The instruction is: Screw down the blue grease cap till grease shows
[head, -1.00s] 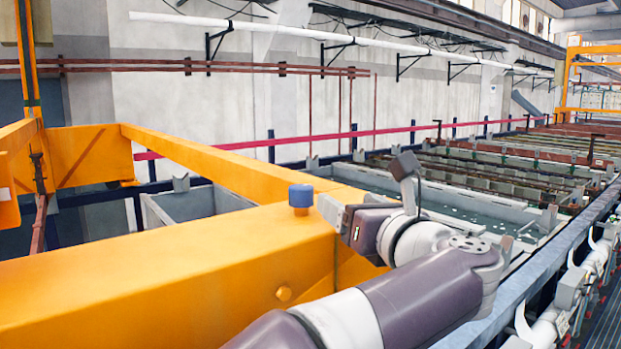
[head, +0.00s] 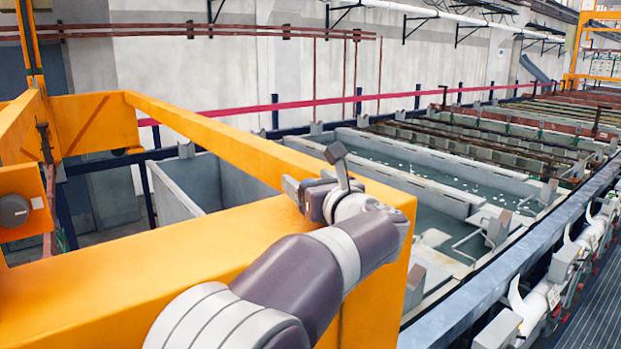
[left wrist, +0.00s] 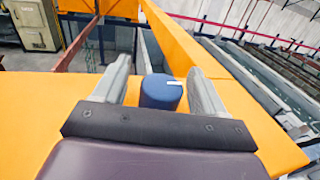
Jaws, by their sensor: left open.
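The blue grease cap (left wrist: 158,95) stands on the orange beam (left wrist: 262,125) in the left wrist view. It has a short white mark on its top right. My left gripper (left wrist: 158,70) is open, with one grey finger on each side of the cap. A gap shows on both sides, slightly narrower at the right finger. In the head view my left gripper (head: 293,190) is low over the orange beam (head: 150,262), and the cap is hidden behind it. No grease can be made out. My right gripper is in neither view.
Orange side beams (head: 205,135) run back from the front beam. A grey open tank (head: 190,185) lies behind it, and liquid-filled tanks (head: 400,170) stretch away to the right. A grey rail (head: 500,275) runs along the right. The beam top to the left is clear.

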